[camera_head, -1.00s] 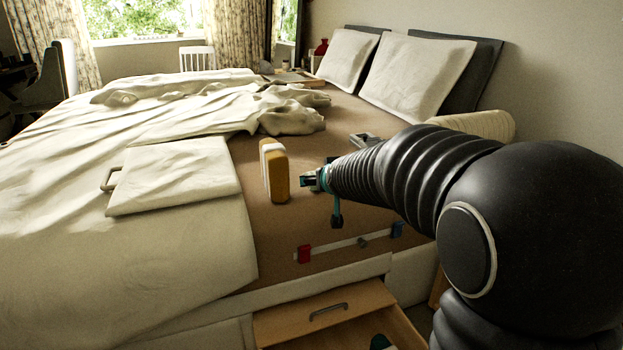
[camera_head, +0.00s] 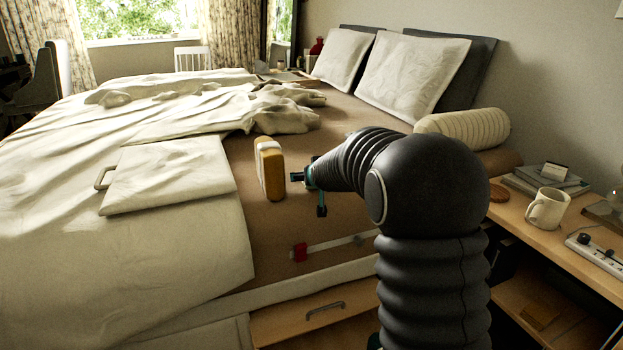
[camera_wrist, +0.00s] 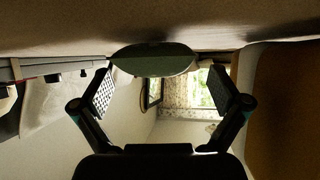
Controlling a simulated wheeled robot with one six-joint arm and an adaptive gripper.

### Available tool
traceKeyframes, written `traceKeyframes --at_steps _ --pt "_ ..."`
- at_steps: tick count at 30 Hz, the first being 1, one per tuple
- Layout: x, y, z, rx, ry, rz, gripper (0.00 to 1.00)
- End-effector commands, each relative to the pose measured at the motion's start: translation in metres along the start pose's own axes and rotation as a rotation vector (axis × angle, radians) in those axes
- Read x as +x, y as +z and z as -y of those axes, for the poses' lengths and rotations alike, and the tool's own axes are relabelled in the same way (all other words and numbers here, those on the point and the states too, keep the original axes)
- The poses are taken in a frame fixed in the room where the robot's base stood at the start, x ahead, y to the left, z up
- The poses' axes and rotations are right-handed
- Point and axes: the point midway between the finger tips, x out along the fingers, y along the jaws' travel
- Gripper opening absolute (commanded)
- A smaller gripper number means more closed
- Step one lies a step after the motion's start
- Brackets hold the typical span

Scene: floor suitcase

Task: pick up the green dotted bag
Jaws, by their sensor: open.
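A grey-green oval thing (camera_wrist: 153,60) lies ahead on the bed, between my fingers as seen in the wrist view. It may be the green dotted bag, but I cannot make out any dots. My gripper (camera_wrist: 160,90) is open, its two padded fingers spread wide, with nothing held. In the head view my gripper (camera_head: 302,176) is low over the brown bed surface, just right of an upright yellow and white block (camera_head: 269,170). My arm hides part of the bed beyond, and I cannot pick out the bag there.
A red-ended strap (camera_head: 300,252) lies near the bed's edge, above a wooden drawer (camera_head: 320,318). A white folded cloth case (camera_head: 165,178) lies left, a cream bolster (camera_head: 465,127) back right. A nightstand (camera_head: 512,217) with a mug (camera_head: 547,208) stands right of my arm.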

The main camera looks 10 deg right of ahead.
Motion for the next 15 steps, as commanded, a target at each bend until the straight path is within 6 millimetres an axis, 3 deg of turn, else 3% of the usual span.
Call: traceKeyframes --at_steps 6,14,15 --pt "0.023 0.000 0.000 0.000 0.000 0.000 0.98" --pt "0.025 0.000 0.000 0.000 0.000 0.000 0.98" --pt "0.025 0.000 0.000 0.000 0.000 0.000 0.93"
